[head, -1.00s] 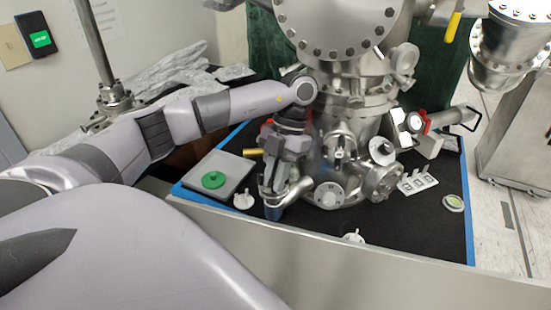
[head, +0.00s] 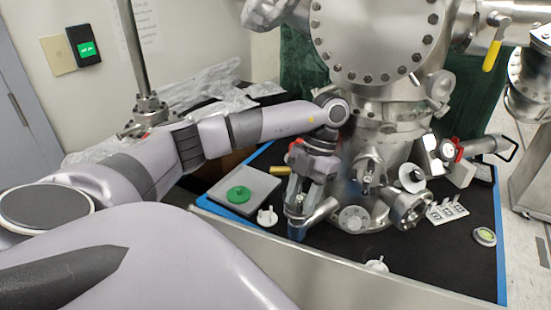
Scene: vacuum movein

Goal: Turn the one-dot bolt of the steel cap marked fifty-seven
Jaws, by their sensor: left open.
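My left gripper (head: 295,207) hangs from its wrist beside the lower left of the steel chamber, fingers pointing down. It is open, close to a short angled steel tube (head: 321,211); whether it touches the tube I cannot tell. A blue piece (head: 297,232) shows right at its fingertips. A round steel cap (head: 352,219) with bolts around its rim faces me just right of the gripper. Another flanged port (head: 407,209) sits further right. Marks on the caps and dots on the bolts are too small to read. My right gripper is out of view.
A grey plate (head: 262,183) with a green disc (head: 238,194) lies left of the gripper. White knobbed pieces (head: 267,215) (head: 376,264) stand nearby. A white bracket with small plates (head: 447,210) and a round green-faced piece (head: 485,236) lie right. The black mat (head: 440,262) is clear at front right.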

